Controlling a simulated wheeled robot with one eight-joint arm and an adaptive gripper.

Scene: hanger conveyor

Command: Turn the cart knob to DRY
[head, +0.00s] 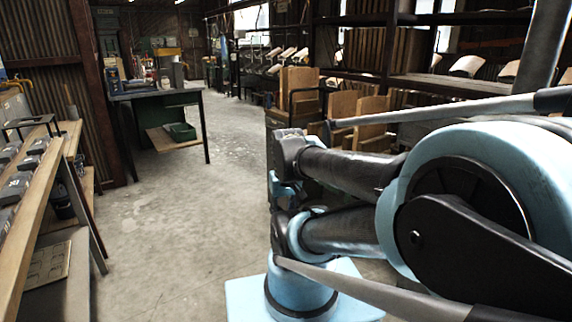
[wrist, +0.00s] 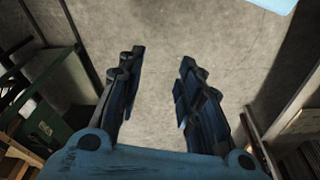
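No cart, knob or DRY marking can be made out in either view. In the wrist view my gripper (wrist: 163,62) is open. Its two dark fingers stand apart, with only bare concrete floor seen between them and nothing held. In the head view my blue and black arm fills the right side and hides much of what lies behind it. I cannot pick out the gripper's fingertips there.
A wooden bench (head: 35,218) with several dark devices runs along the left. Wooden boxes (head: 298,88) and shelving (head: 450,84) are at right. The concrete floor (head: 185,225) between is clear.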

